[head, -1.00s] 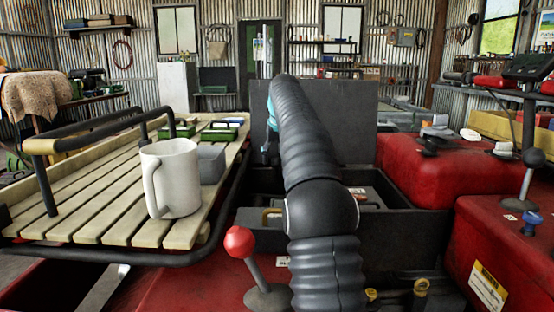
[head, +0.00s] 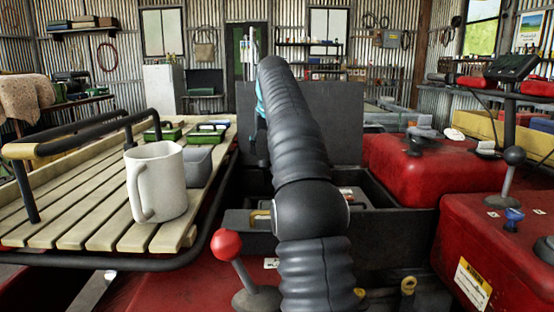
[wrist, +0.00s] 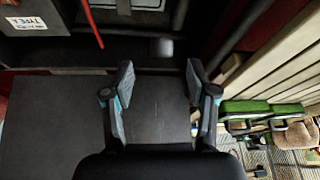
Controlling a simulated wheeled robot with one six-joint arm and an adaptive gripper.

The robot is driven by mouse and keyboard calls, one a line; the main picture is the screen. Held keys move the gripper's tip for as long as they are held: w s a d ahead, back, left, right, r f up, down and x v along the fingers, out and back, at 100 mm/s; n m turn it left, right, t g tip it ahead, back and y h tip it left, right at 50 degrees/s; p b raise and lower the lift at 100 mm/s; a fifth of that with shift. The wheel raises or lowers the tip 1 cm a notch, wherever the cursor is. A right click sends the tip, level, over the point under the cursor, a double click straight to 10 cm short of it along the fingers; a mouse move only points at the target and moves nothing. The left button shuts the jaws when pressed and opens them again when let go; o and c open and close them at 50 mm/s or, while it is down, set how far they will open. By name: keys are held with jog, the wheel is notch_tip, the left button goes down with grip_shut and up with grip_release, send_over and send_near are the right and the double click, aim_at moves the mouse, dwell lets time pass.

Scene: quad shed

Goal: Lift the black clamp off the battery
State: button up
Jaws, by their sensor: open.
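My gripper (wrist: 160,80) is open in the wrist view, with two separated fingers and nothing between them. It is over the upright grey panel behind the dark box. A dark block with a white label, seemingly the battery (wrist: 33,46), shows at the top left of the wrist view, clear of the fingers. A red cable (wrist: 92,22) runs beside it. In the head view my arm covers most of the box interior; a small part of the battery's top (head: 352,194) may show. I cannot make out the black clamp for certain in either view.
The grey panel (head: 346,112) stands behind the open dark box (head: 395,232). A slatted rack (head: 75,215) with a white mug (head: 156,182) is on the left. A red-knobbed lever (head: 226,245) stands in front, and red bodywork (head: 405,170) is on the right.

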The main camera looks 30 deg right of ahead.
jog(key=s+a, duration=0.2)
jog(key=s, duration=0.8)
jog(key=shift+s+a, duration=0.2)
jog(key=shift+s, duration=0.15)
dwell(0.3)
